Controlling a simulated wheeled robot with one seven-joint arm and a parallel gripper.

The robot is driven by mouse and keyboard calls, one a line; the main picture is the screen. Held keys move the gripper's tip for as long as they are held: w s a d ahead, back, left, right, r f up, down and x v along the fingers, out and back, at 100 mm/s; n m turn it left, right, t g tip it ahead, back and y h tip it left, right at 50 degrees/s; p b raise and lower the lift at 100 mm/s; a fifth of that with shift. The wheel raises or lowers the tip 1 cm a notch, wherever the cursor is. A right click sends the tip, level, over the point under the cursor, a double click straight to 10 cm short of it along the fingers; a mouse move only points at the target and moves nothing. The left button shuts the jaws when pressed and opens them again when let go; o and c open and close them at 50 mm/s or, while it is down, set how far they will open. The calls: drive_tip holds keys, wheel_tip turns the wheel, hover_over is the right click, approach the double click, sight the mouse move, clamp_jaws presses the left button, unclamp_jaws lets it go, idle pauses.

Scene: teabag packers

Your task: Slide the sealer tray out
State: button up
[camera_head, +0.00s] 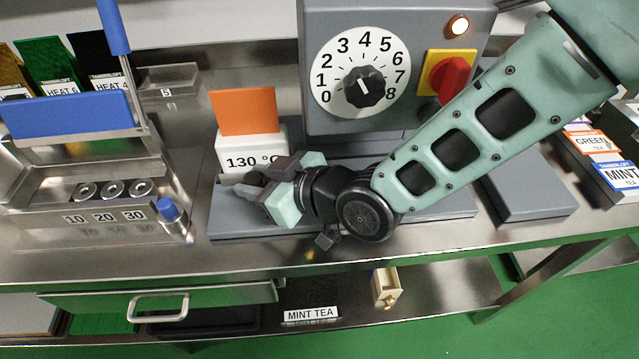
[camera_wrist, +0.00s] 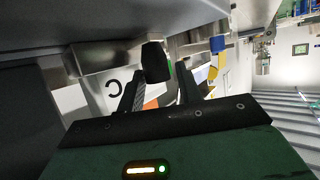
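The sealer is a grey machine (camera_head: 395,122) with a white numbered dial (camera_head: 360,72), standing on a grey base. The sealer tray cannot be clearly told apart; my arm covers much of the base front. A small dark knob (camera_wrist: 156,62) shows in the wrist view, beyond and between my fingertips. My gripper (camera_head: 258,188) is in front of the sealer's lower left, beside the white block marked 130 °C (camera_head: 250,152). In the wrist view my gripper (camera_wrist: 160,78) has its two black fingers apart, with nothing clearly held. Contact with the knob cannot be told.
An orange plate (camera_head: 245,111) stands on the white block. A steel rack with a blue handle (camera_head: 70,115) and several weights is at left. A red knob (camera_head: 454,76) and lit lamp (camera_head: 457,25) are on the sealer. Tea boxes (camera_head: 618,178) stand at right.

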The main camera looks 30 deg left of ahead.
drive_tip(key=b+v, duration=0.1)
drive_tip(key=v, duration=1.6)
drive_tip(key=shift+r, duration=0.1)
drive_tip(key=w+d+f+m+t+h, duration=0.1)
drive_tip(key=w+d+m+h, duration=0.15)
drive_tip(key=d+h, duration=0.35)
drive_tip(key=w+d+f+m+t+h, duration=0.2)
drive_tip(key=d+m+h, duration=0.1)
drive_tip(key=d, duration=0.5)
drive_tip(key=s+d+r+m+g+h, duration=0.3)
drive_tip(key=s+d, duration=0.4)
drive_tip(key=d, duration=0.4)
drive_tip(key=shift+s+m+h, duration=0.25)
drive_tip(key=shift+m+h, duration=0.25)
drive_tip(key=shift+m, duration=0.25)
drive_tip(key=shift+a, duration=0.2)
